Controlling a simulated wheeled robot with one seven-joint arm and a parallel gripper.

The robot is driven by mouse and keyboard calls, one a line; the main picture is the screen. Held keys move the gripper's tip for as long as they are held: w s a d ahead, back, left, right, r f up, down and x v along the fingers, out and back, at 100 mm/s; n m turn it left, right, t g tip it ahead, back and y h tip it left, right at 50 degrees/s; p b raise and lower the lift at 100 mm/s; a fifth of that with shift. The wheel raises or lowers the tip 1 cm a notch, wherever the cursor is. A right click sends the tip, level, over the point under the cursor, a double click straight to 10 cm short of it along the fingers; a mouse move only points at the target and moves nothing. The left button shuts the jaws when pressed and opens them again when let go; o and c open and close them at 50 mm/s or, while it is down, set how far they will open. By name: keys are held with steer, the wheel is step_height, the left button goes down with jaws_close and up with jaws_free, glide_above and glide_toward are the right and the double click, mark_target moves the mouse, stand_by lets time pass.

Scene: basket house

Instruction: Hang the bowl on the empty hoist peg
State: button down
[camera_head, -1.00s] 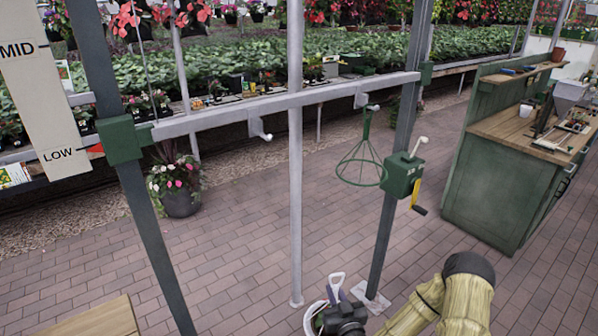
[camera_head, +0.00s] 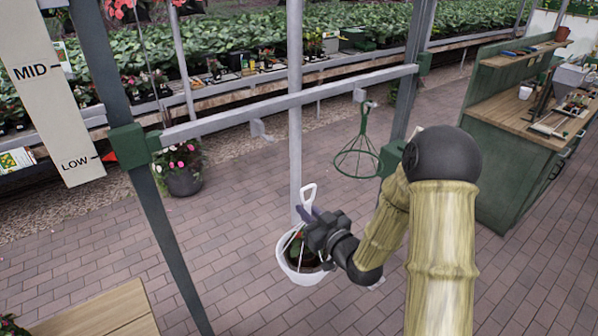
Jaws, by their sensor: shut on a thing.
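A white bowl (camera_head: 291,270) with a plant in it hangs below a white handle with a loop (camera_head: 308,192) at its top. My gripper (camera_head: 312,222) is shut on the hanger just under the loop and holds the bowl in the air, below the grey crossbar (camera_head: 290,102). The fingertips are partly hidden. A bare peg (camera_head: 260,131) sticks out from the bar left of the middle post, up and left of the loop. The right peg (camera_head: 366,98) carries a green wire hanger (camera_head: 359,150).
The crossbar runs between two dark uprights (camera_head: 168,230). A scale board (camera_head: 50,90) marked MID and LOW stands left, with a red pointer. A green crank box (camera_head: 388,158) is partly behind my arm. A wooden top (camera_head: 100,312) is at lower left.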

step_height(320, 180, up, 11)
steer(key=s+a+p, duration=0.1)
steer(key=a+p, duration=0.1)
steer(key=shift+s+a, duration=0.15)
steer(key=shift+s, duration=0.15)
steer(key=shift+s+r, duration=0.1)
steer(key=shift+s, duration=0.05)
steer(key=p+x, duration=0.3)
steer(key=x, duration=0.5)
steer(key=shift+w+a, duration=0.25)
steer(key=shift+a, duration=0.05)
stand_by(1.0)
steer(key=shift+w+a, duration=0.1)
